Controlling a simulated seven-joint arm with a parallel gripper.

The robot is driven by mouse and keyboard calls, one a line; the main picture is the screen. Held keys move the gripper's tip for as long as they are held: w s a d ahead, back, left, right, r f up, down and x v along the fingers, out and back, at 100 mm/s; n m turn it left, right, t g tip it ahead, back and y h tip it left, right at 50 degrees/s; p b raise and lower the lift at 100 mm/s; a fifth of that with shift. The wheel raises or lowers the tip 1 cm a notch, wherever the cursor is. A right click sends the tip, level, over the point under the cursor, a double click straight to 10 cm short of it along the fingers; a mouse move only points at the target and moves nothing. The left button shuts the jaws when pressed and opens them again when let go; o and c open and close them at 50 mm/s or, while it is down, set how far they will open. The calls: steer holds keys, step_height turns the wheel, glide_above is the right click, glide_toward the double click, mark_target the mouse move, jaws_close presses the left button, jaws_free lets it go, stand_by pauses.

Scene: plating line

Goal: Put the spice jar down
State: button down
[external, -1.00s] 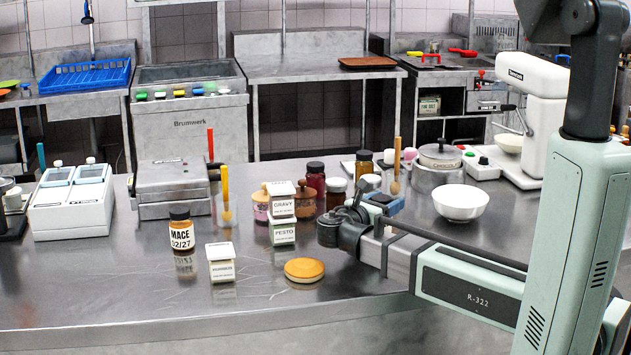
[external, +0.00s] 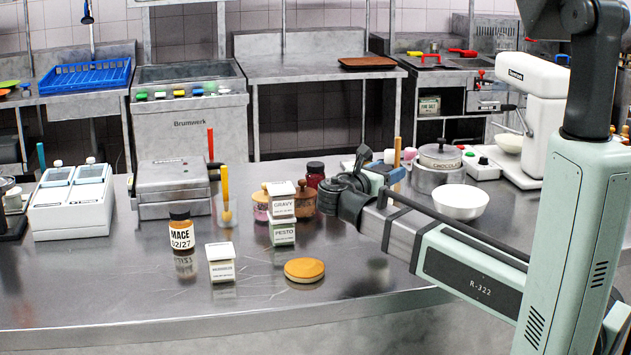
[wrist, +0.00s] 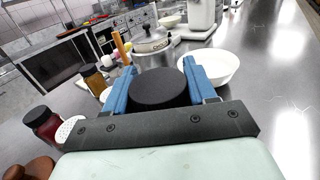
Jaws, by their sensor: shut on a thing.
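My gripper (external: 386,174) is over the counter, left of the white bowl. In the wrist view its two blue fingers (wrist: 156,76) are shut on a spice jar, of which only the round black lid (wrist: 158,90) shows. The jar's body and base are hidden by the lid there and by my arm in the external view, so I cannot tell whether it touches the counter. Another jar with a black lid, labelled MACE (external: 181,235), stands upright at the counter's left, well away from my gripper.
The white bowl (external: 460,202) and a steel pot (wrist: 152,52) are close to my gripper. A red jar (wrist: 44,126), an amber jar (wrist: 96,82) and a perforated white lid (wrist: 69,129) are to the left. Stacked GRAVY (external: 282,207) and PESTO (external: 282,233) boxes stand nearby.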

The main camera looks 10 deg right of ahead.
steer(key=shift+r, duration=0.75)
steer(key=shift+w+d+r, duration=0.1)
steer(key=shift+d+r, duration=0.05)
steer(key=shift+d, duration=0.25)
steer(key=shift+w+d+r+m+g+h, duration=0.45)
steer(key=shift+w+d+r+m+g, duration=0.3)
steer(key=shift+d, duration=4.35)
steer(key=shift+w+d+r+m+g+h, duration=0.5)
steer(key=shift+w+d+r+g, duration=0.4)
steer(key=shift+d, duration=4.2)
step_height(320, 180, down, 10)
steer(key=shift+r, duration=0.25)
steer(key=shift+f, duration=0.55)
steer(key=shift+c, duration=1.8)
jaws_free()
steer(key=shift+w, duration=0.1)
